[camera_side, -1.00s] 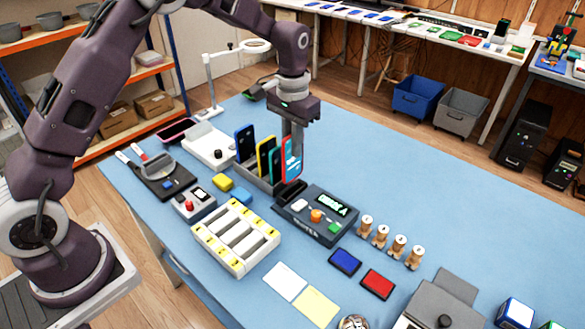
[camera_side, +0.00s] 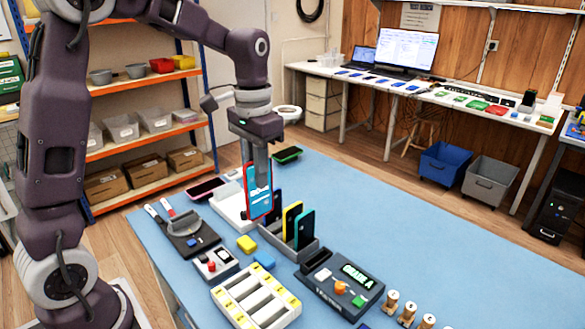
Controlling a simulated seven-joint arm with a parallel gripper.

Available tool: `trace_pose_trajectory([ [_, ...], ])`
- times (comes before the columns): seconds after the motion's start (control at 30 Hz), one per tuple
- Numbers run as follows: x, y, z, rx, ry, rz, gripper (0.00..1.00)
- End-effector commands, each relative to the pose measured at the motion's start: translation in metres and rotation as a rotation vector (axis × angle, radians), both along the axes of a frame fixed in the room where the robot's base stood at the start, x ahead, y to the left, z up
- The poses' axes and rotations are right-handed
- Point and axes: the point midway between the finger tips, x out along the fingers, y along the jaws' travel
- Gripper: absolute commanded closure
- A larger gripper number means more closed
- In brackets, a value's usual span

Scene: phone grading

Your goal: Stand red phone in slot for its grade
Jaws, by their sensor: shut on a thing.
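My gripper (camera_side: 262,182) is shut on the red phone (camera_side: 259,205), which stands upright with its blue screen showing. The red phone is at the left end of the grey slotted rack (camera_side: 303,252), in front of a white device. I cannot tell whether its lower edge is inside a slot or above it. In the rack stand a dark blue phone (camera_side: 277,206), a yellow-edged phone (camera_side: 291,217) and a teal-edged phone (camera_side: 304,230). The dark tester (camera_side: 341,290) right of the rack has a lit screen that seems to read "GRADE A" (camera_side: 357,275).
A white device (camera_side: 229,205) lies behind the red phone. The blue table (camera_side: 400,220) is clear at the back right.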

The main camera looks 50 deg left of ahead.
Motion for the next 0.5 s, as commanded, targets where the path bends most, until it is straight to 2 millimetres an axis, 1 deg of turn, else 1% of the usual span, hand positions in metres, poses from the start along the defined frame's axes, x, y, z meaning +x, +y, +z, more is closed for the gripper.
trace_pose_trajectory([
  [0.03, -0.012, 0.003, 0.0, 0.0, 0.0, 0.003, 1.0],
  [0.1, -0.028, 0.007, -0.002, 0.0, -0.001, 0.002, 1.0],
  [0.33, -0.074, 0.013, -0.009, 0.001, 0.0, -0.002, 1.0],
  [0.4, -0.071, 0.012, -0.027, 0.0, 0.006, -0.005, 1.0],
  [0.47, -0.071, 0.012, -0.039, 0.0, 0.005, -0.005, 1.0],
  [0.5, -0.071, 0.012, -0.05, -0.001, 0.007, -0.005, 1.0],
])
